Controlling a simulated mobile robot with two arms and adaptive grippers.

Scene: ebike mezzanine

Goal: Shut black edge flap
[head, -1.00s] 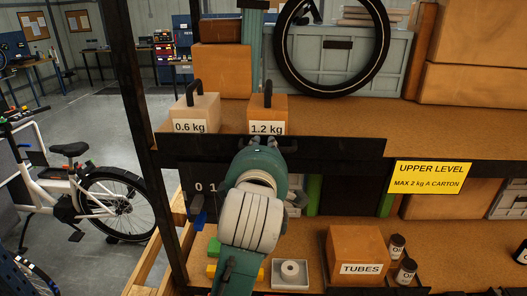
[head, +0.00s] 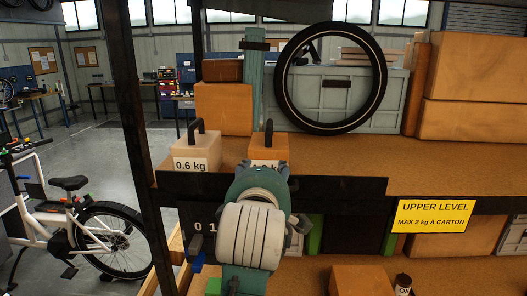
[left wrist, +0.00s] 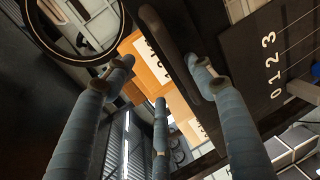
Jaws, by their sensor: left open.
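The black edge flap (head: 330,190) is a long dark board along the front edge of the upper shelf in the head view. My left gripper (head: 258,185) is in front of it, near its middle, with the fingers mostly hidden behind my own wrist. In the left wrist view the left gripper (left wrist: 160,80) is open, its blue-grey fingers spread apart. A dark rounded bar (left wrist: 165,45) shows between them; I cannot tell whether it is part of the flap or touched. A dark panel (left wrist: 250,65) marked 0 1 2 3 is beside the right finger. My right gripper is out of view.
A 0.6 kg box (head: 194,150) and an orange box (head: 268,144), both with black handles, stand just behind the flap. A tyre (head: 331,78) leans at a grey crate (head: 393,95). A yellow sign (head: 432,214) hangs at right. A black upright (head: 133,150) stands at left.

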